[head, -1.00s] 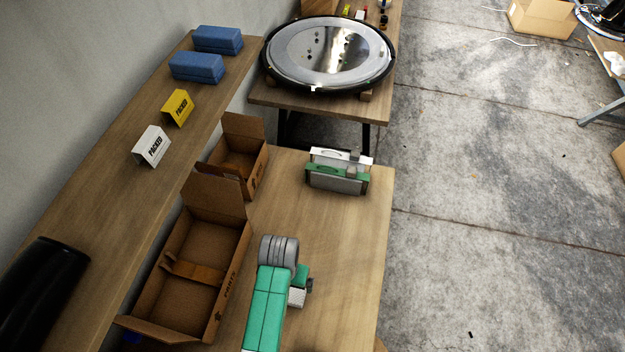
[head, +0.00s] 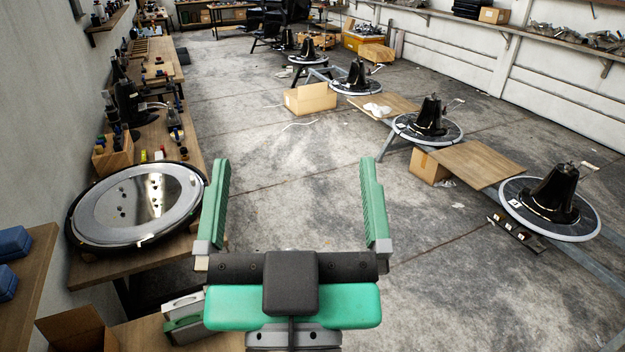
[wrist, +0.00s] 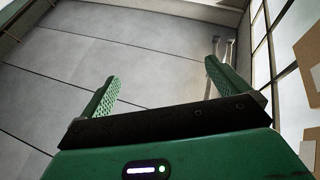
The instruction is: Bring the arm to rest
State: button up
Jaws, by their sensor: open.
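My gripper (head: 294,215) is raised in the middle of the head view, with its two green fingers spread wide apart. Nothing is between the fingers, and bare concrete floor shows behind them. In the wrist view my gripper (wrist: 163,95) is also open and empty, facing a grey panelled surface with tall windows at the right. The fingers touch nothing that I can see.
A round metal disc (head: 137,205) lies on the wooden bench at the left. Below it are a green and white case (head: 184,318) and an open cardboard box (head: 78,330). Several black chair bases on round plates (head: 550,205) stand at the right. The central floor (head: 290,165) is clear.

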jog(key=s+d+r+t, duration=0.1)
jog(key=s+r, duration=0.3)
jog(key=shift+s+d+t+h, duration=0.15)
jog(key=shift+d+t+h, duration=0.25)
notch_tip(320, 180, up, 18)
jog(key=p, duration=1.7)
jog(key=shift+p, duration=0.4)
jog(key=shift+a, duration=0.1)
